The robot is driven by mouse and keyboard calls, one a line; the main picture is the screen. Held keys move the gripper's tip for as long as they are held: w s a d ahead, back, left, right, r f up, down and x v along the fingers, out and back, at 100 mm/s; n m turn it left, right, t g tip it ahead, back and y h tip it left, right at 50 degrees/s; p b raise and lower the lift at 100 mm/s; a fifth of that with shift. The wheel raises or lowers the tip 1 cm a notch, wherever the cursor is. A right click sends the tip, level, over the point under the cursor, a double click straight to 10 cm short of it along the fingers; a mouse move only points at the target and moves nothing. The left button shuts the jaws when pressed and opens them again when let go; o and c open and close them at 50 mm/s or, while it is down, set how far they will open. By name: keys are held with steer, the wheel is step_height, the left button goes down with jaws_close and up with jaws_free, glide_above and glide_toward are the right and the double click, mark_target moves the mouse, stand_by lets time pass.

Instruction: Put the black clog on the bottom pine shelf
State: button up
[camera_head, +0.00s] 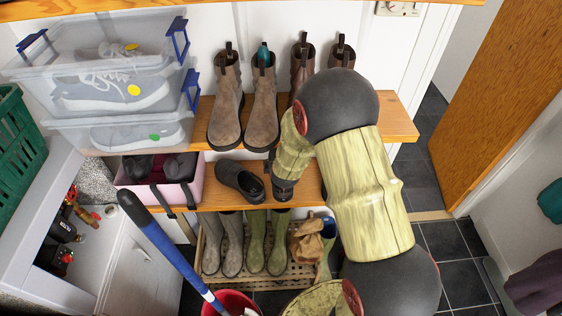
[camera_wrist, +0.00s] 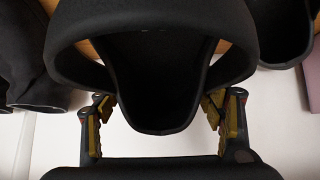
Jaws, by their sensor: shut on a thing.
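In the wrist view a black clog (camera_wrist: 150,70) fills the middle, its opening towards the camera. My gripper (camera_wrist: 160,118) is shut on the narrow lower end of this clog, one finger on each side. In the head view my gripper (camera_head: 284,188) points down at the bottom pine shelf (camera_head: 305,190); the held clog is mostly hidden there by my arm. I cannot tell whether it touches the shelf. A second black clog (camera_head: 240,180) lies on that shelf just left of my gripper. It also shows at the top right of the wrist view (camera_wrist: 270,30).
Brown boots (camera_head: 227,98) stand on the upper pine shelf (camera_head: 398,122). A pink box (camera_head: 185,187) sits left of the clogs. Wellies (camera_head: 256,245) stand on a slatted rack below. Dark footwear (camera_wrist: 38,60) is at the wrist view's left. A blue-handled pole (camera_head: 165,245) leans in front.

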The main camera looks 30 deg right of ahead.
steer(key=shift+f+b, duration=2.4)
steer(key=shift+f, duration=0.75)
steer(key=shift+f+b, duration=0.4)
steer(key=shift+f, duration=0.15)
steer(key=o, duration=1.4)
